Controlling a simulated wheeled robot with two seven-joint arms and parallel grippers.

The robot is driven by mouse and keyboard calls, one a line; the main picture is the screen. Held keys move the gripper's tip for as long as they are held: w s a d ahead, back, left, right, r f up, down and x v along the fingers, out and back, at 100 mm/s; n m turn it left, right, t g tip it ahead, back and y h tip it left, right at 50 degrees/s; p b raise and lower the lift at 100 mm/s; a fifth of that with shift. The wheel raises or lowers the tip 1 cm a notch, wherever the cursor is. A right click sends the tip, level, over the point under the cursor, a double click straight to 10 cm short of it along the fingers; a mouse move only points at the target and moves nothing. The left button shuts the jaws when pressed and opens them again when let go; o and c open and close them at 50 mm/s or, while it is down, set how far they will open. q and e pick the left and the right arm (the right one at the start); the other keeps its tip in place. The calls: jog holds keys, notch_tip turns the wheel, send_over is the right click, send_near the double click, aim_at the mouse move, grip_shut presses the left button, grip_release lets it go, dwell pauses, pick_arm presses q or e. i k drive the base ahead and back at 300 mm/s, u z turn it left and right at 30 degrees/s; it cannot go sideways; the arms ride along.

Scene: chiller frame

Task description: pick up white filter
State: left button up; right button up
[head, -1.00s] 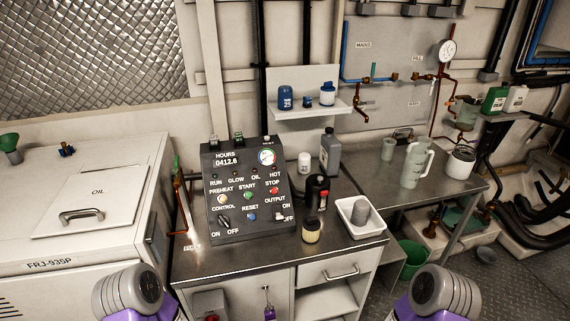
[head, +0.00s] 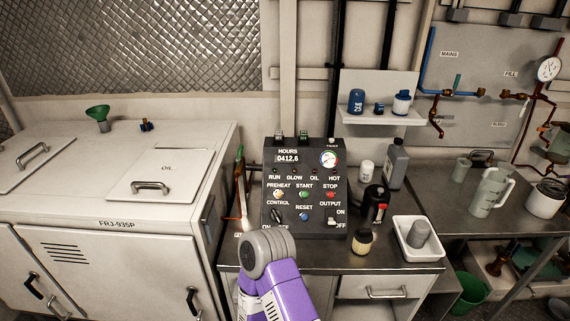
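A white canister with a blue band (head: 401,102) stands upright on the right end of the wall shelf and looks like the white filter. A dark blue canister marked 25 (head: 356,101) and a small blue item (head: 379,108) stand left of it. A cream cylinder with a dark top (head: 362,242) stands near the bench front. A purple arm of mine with a grey joint rises at bottom centre, apart from all of these. Neither of my grippers is in view.
The control box (head: 304,186) fills the bench's left part. A grey bottle (head: 397,164), a dark flashlight-like item (head: 375,205) and a white tray (head: 430,254) holding a grey cylinder stand to its right. The shelf (head: 380,119) is above. A white cabinet (head: 150,215) is at left.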

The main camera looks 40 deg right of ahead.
aim_at(367, 166)
jog(key=u, duration=1.1)
jog(key=k, duration=2)
jog(key=z, duration=1.3)
